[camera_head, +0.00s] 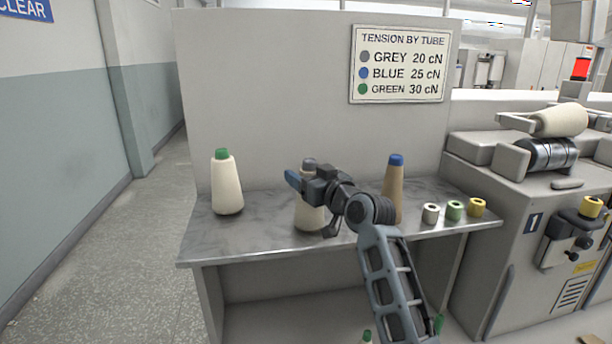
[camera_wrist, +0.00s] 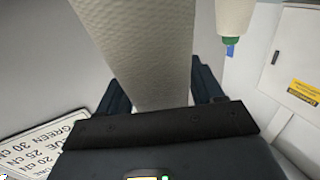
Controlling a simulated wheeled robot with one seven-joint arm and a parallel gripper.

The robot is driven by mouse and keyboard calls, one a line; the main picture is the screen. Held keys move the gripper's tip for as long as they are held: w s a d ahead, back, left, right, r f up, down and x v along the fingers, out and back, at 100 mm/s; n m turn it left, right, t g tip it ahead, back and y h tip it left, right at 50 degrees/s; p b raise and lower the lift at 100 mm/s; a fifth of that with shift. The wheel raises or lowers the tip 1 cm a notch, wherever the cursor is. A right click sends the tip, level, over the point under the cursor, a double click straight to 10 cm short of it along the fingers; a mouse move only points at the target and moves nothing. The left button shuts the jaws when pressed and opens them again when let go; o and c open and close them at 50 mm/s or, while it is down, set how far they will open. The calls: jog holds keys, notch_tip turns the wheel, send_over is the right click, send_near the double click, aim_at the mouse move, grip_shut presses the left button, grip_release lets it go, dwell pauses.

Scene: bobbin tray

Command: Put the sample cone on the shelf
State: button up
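A cream cone with a grey tube (camera_head: 309,217) is at the middle of the steel-grey bench, partly hidden by my gripper (camera_head: 298,180). In the wrist view its textured body (camera_wrist: 150,50) fills the space between my two fingers (camera_wrist: 160,92), one on each side and close to its surface. I cannot tell whether the fingers press on it. A cream cone with a green tube (camera_head: 226,187) stands upright at the left; it also shows in the wrist view (camera_wrist: 234,16). A tan cone with a blue tube (camera_head: 395,185) stands right of my gripper, partly behind my arm.
A tension sign (camera_head: 402,64) hangs on the back panel. A machine (camera_head: 545,190) stands at right. Green tips (camera_head: 438,323) show below the bench.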

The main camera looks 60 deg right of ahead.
jog(key=shift+o, duration=1.4)
jog(key=shift+r, duration=0.2)
jog(key=v, duration=1.2)
jog(key=shift+b, duration=0.35)
